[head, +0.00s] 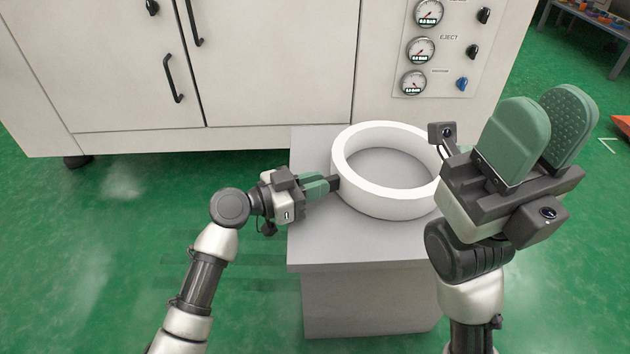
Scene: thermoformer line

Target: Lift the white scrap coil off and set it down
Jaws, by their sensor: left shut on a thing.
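The white scrap coil (385,204) is a thick ring lying flat on the grey block (340,240), or just above it; I cannot tell if there is a gap under it. My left gripper (328,184) is at the coil's left side and shut on it, with a small dark piece showing at the fingertips. My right gripper (543,120) is raised in the foreground at the right, its two green pads apart and empty. It stands in front of and to the right of the coil, and its wrist parts hide a little of the coil's right edge.
The white machine cabinet (270,60) stands behind the block, with black handles, and gauges and knobs on its panel (437,50). Green floor is open to the left of the block. A table with small items (590,15) is at the far upper right.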

